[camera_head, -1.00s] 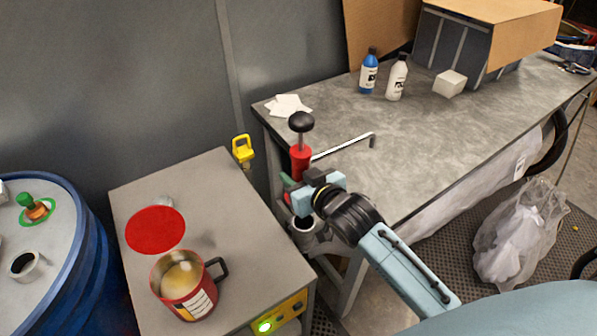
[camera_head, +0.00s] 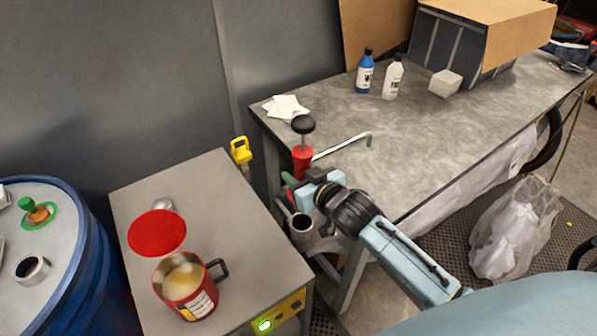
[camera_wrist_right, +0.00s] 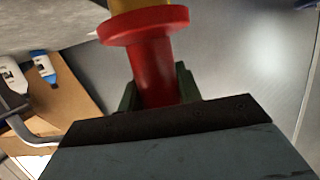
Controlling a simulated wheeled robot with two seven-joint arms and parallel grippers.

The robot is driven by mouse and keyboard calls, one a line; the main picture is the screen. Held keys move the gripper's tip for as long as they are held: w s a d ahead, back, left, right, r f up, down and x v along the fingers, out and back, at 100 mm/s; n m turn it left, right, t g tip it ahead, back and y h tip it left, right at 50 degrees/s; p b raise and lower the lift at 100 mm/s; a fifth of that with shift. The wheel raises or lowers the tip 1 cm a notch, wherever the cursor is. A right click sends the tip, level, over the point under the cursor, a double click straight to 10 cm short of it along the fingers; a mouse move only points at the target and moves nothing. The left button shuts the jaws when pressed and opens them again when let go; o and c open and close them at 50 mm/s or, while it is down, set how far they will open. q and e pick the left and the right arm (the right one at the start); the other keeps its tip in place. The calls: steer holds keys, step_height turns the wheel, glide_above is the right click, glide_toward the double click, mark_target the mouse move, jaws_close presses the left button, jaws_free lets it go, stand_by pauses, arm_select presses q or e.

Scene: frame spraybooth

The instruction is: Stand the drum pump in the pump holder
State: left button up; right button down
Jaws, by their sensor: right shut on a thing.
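The drum pump has a red body (camera_head: 302,158), a black knob on top and a thin bent metal spout reaching right over the bench. My right gripper (camera_head: 300,184) is shut on the red body, which looks about upright. In the right wrist view the red body (camera_wrist_right: 153,72) with its wide collar stands between my dark green fingers (camera_wrist_right: 158,90). The pump's lower end is hidden in both views. The pump holder (camera_head: 302,228), a grey cup with a dark opening, is just below my gripper, beside the cabinet. My left gripper is out of view.
A grey cabinet (camera_head: 215,220) at left carries a red mug (camera_head: 187,290) and a red disc (camera_head: 157,231). A blue drum (camera_head: 85,260) stands far left. The workbench (camera_head: 420,140) holds a blue bottle (camera_head: 364,74), a white bottle (camera_head: 393,80) and a white block (camera_head: 445,83).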

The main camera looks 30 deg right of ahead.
steer(key=shift+w+f+b, duration=0.1)
steer(key=shift+f+b, duration=1.65)
steer(key=shift+f, duration=0.8)
steer(key=shift+p, duration=0.65)
steer(key=shift+f+b, duration=1.95)
steer(key=shift+f, duration=0.95)
stand_by(1.2)
steer(key=c, duration=1.2)
jaws_free()
steer(key=o, duration=0.3)
steer(key=shift+f, duration=0.2)
